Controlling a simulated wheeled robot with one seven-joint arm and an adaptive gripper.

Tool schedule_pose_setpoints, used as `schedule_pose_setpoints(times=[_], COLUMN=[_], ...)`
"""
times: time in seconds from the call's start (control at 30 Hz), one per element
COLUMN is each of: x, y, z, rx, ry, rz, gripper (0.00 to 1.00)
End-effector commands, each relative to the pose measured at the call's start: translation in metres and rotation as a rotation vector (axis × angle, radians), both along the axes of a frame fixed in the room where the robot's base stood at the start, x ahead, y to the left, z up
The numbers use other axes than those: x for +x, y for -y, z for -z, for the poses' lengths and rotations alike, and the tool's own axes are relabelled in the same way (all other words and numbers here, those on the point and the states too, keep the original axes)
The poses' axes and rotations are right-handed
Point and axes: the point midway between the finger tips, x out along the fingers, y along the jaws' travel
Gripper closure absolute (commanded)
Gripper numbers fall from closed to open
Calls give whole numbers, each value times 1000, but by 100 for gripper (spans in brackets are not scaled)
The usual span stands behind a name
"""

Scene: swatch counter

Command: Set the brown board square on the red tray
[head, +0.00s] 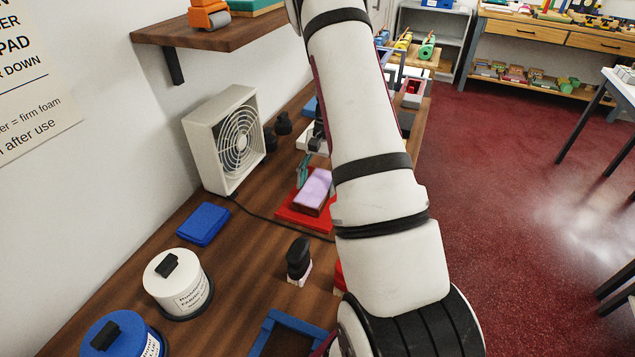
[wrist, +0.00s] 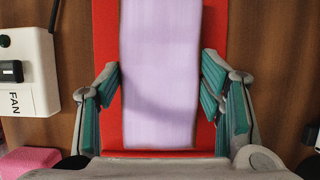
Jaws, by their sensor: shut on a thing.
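The brown board (head: 311,208) shows a dark brownish side under a flat lavender top (head: 316,187). In the wrist view the lavender top (wrist: 160,70) fills the space between my fingers, and the brown is hidden beneath it. The red tray (head: 290,215) is under the board, and its red (wrist: 107,40) shows along both sides in the wrist view. The board's edges run about parallel to the tray's. I cannot tell if it touches the tray or is just above it. My gripper (wrist: 160,85) has teal finger pads shut on the board's two long sides; my arm hides part of this in the head view.
A white fan (head: 225,140) stands at the wall behind the tray, its cable running past. A blue pad (head: 203,224), white canister (head: 178,283), blue canister (head: 120,338) and black-handled stamp (head: 299,260) lie nearer. A wall shelf (head: 200,38) overhangs.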

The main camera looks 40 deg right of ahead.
Motion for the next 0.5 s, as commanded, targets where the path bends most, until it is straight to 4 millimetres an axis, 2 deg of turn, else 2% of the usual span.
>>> schedule_pose_setpoints(times=[0.37, 0.4, 0.5], x=[0, 0, 0], y=[0, 0, 0], z=[4, 5, 4], rx=[0, 0, 0], ry=[0, 0, 0], rz=[0, 0, 0], gripper=[72, 37, 15])
